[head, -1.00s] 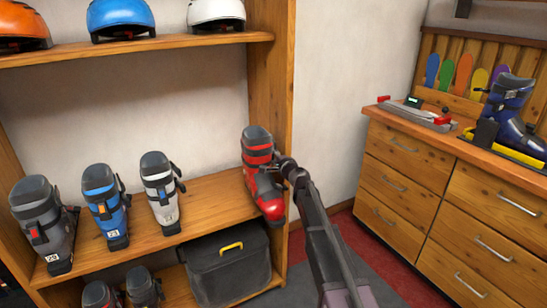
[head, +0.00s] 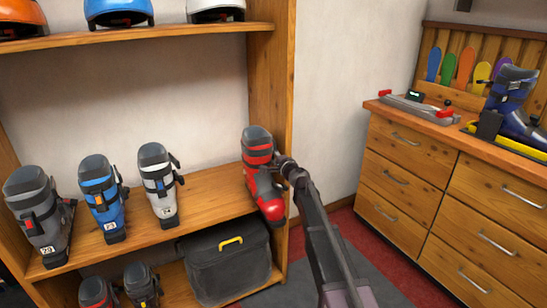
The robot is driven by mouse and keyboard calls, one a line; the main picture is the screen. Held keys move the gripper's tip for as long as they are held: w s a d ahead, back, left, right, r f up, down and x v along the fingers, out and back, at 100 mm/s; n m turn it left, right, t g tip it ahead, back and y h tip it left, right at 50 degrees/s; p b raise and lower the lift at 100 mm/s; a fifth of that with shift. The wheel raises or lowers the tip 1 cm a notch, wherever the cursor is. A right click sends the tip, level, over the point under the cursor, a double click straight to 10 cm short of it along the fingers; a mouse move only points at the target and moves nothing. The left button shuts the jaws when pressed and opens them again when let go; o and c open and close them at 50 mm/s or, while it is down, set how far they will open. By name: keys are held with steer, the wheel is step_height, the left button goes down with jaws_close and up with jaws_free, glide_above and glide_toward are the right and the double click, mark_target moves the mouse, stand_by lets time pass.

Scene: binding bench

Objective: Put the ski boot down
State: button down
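A red ski boot (head: 262,180) with a dark grey cuff top is in the head view, at the right end of the middle shelf (head: 215,195). It is upright and overlaps the shelf's right upright post. Its toe points toward me and lies over the shelf's front edge in the picture. My gripper (head: 281,166) is at the boot's right side and looks shut on its cuff; the fingertips are mostly hidden by the boot. I cannot tell whether the sole touches the shelf.
Grey, blue and white boots (head: 158,186) stand left on the same shelf, with bare wood between them and the red boot. A black bin (head: 228,275) and more boots sit below. Helmets (head: 119,12) are above. A drawer bench (head: 420,185) holds a blue boot (head: 507,105).

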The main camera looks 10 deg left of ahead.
steer(key=shift+c, duration=1.8)
jaws_free()
steer(key=shift+r, duration=0.1)
steer(key=v, duration=1.2)
steer(key=shift+s, duration=0.1)
